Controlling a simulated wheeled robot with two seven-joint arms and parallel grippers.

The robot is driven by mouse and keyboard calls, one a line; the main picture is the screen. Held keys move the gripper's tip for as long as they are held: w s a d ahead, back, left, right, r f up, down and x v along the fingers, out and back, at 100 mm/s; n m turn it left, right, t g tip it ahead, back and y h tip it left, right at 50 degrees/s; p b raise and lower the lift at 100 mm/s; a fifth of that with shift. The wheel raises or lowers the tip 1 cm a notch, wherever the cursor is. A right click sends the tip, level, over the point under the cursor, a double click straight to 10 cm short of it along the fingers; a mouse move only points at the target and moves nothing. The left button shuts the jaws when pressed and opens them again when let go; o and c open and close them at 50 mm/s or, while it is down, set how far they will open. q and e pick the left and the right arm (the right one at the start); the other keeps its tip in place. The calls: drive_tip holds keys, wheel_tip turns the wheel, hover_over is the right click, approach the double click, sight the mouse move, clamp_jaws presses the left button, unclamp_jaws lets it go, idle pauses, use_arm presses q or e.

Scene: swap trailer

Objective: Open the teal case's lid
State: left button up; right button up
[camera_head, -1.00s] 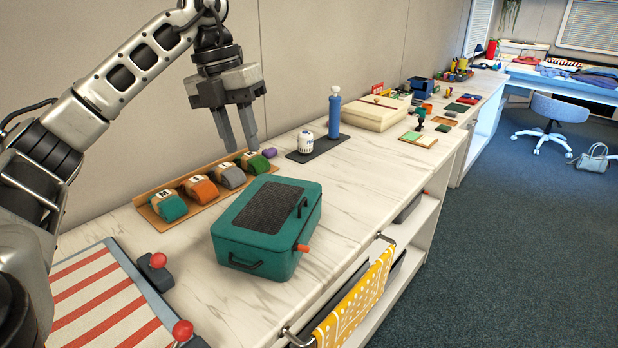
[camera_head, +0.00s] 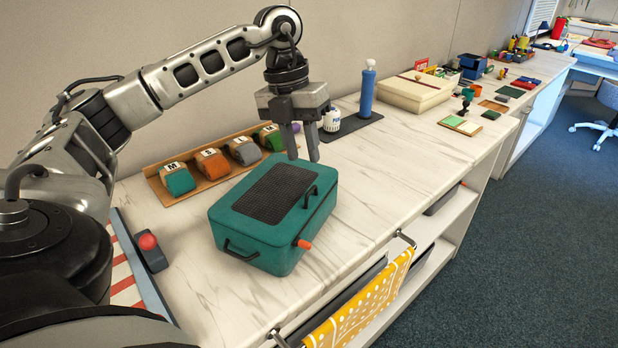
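The teal case (camera_head: 262,229) stands on the marble-patterned counter with its lid (camera_head: 280,192) shut. The lid has a dark textured panel and a black handle (camera_head: 310,197). An orange-tipped part (camera_head: 304,244) sticks out of the case's front right side, and a black side handle (camera_head: 240,251) is on its near left end. My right gripper is not in view.
A tray (camera_head: 205,190) of labelled rolls lies behind the case. A white jar (camera_head: 331,120) and a blue bottle (camera_head: 367,90) stand behind the gripper. A yellow cloth (camera_head: 362,306) hangs at the counter front. The counter right of the case is clear.

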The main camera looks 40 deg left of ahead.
sight(311, 189)
use_arm(q)
drive_tip(key=f, duration=0.3)
drive_tip(key=d+f, duration=0.1)
drive_tip(key=f, duration=0.2)
drive_tip(key=shift+w+d+f, duration=0.15)
drive_tip(key=shift+w+f, duration=0.05)
clamp_jaws()
